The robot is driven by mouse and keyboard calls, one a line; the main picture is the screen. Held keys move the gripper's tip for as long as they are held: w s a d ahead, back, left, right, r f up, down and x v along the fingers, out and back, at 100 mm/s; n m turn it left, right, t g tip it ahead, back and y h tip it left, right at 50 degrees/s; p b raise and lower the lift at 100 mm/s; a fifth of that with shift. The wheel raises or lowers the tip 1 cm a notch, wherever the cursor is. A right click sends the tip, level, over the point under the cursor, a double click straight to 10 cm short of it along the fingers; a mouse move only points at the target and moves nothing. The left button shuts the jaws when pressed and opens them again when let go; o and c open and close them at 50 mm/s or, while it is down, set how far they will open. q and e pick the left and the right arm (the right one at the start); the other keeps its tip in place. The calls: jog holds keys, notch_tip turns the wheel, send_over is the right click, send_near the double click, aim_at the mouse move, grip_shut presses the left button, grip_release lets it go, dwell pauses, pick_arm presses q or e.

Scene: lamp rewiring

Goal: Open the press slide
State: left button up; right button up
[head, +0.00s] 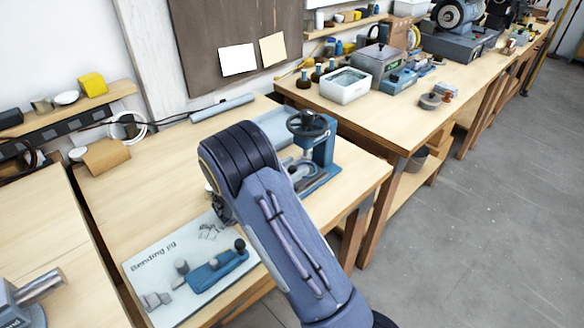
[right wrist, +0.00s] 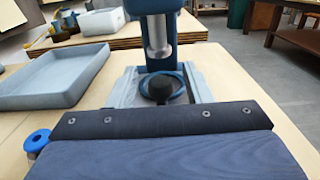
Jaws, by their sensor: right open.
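The press (head: 325,150) is a blue frame with a dark handwheel on top, standing on the wooden bench. In the right wrist view, the press (right wrist: 158,30) has a silver ram above a grey slide bed (right wrist: 122,88). A black knob (right wrist: 160,87) with a blue ring around it sits in the bed, under the ram. My right gripper (head: 220,207) is open, left of the press and mostly hidden behind my own arm. Its fingertips do not show clearly, and I see nothing held. My left gripper is not in view.
A grey-blue tray (right wrist: 50,80) lies left of the press in the right wrist view. A "Bending jig" board (head: 150,270) with a blue jig (head: 217,272) lies at the bench front. A blue-topped round part (right wrist: 37,140) is at lower left. A white bin (head: 345,88) stands behind.

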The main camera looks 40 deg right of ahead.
grip_shut()
jog(key=a, duration=0.8)
jog(key=s+a+p, duration=0.1)
jog(key=a, duration=0.4)
grip_release()
jog(key=shift+d, duration=0.1)
